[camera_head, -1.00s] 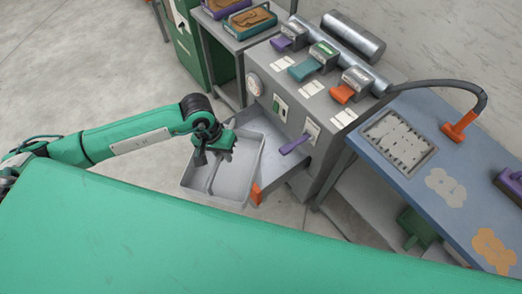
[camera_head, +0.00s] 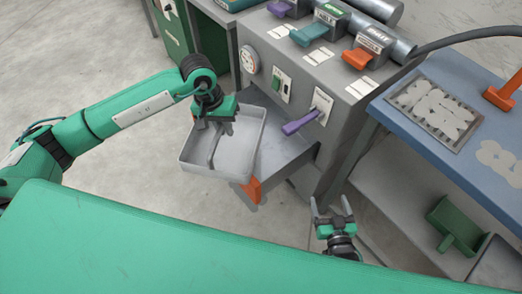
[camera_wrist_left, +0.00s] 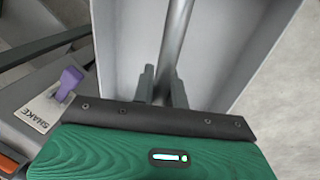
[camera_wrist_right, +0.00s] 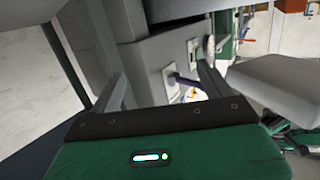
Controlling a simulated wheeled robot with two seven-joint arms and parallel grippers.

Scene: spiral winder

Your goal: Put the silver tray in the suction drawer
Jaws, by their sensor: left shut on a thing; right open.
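The silver tray (camera_head: 190,158) is a shallow grey box with a bar across its middle. My left gripper (camera_head: 213,128) is shut on that bar, and the tray hangs in front of the grey machine. The left wrist view shows the fingers (camera_wrist_left: 163,88) on either side of the bar (camera_wrist_left: 176,35). A grey open drawer (camera_head: 285,150) with an orange handle (camera_head: 252,190) sticks out of the machine beside and partly behind the tray; I cannot tell if they touch. My right gripper (camera_head: 331,208) is open and empty, low in front of the machine.
The grey machine (camera_head: 318,90) carries a purple lever (camera_head: 300,123), a dial and several coloured handles on top. A blue table (camera_head: 430,135) with a plate of cut-outs stands at the right. A green cabinet is at the back left. Floor left of the tray is clear.

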